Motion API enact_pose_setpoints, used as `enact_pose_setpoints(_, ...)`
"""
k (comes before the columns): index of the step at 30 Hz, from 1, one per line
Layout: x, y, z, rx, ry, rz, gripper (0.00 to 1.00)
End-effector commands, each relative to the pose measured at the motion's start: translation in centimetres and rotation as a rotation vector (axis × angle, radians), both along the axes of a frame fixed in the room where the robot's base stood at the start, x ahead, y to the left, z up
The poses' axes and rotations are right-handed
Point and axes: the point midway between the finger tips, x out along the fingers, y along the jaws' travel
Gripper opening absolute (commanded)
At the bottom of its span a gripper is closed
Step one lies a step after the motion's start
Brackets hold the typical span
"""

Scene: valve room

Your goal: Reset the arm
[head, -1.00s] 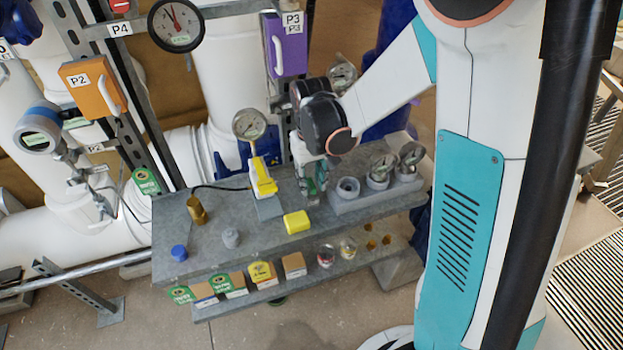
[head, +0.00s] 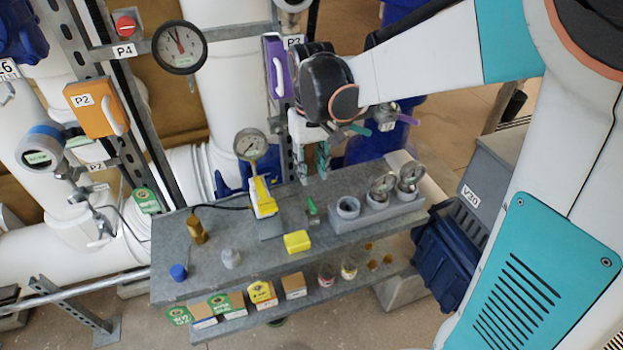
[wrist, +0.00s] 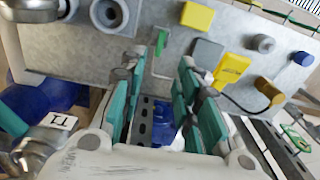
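My gripper (head: 312,163) hangs above the back edge of the grey bench (head: 220,265), its teal fingers pointing down. In the wrist view the fingers of my gripper (wrist: 160,78) stand apart with nothing between them. My white arm reaches in from the right, fairly level. A small green-handled item (head: 312,207) is on the bench below and in front of the gripper, apart from it; it also shows in the wrist view (wrist: 161,44).
A yellow block (head: 297,241), a yellow gauge stand (head: 262,196), a brass fitting (head: 196,227) and a grey block with gauges (head: 375,207) occupy the bench. The purple box (head: 277,66) is close left of my wrist. A blue valve body (head: 447,255) stands right of the bench.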

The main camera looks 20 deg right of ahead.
Motion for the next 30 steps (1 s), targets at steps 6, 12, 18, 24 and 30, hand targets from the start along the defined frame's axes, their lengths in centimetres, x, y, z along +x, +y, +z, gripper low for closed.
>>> enact_pose_setpoints(6,0.0,0.0,0.9,0.0,0.0,0.0,0.3)
enact_pose_setpoints(12,0.0,0.0,0.9,0.0,0.0,0.0,0.3)
enact_pose_setpoints(18,-0.1,0.0,0.9,0.0,-0.001,0.0,0.3)
enact_pose_setpoints(24,-1.4,0.0,2.0,0.0,-0.044,-0.001,0.3)
enact_pose_setpoints(30,-4.7,0.0,4.3,0.001,-0.161,-0.004,0.3)
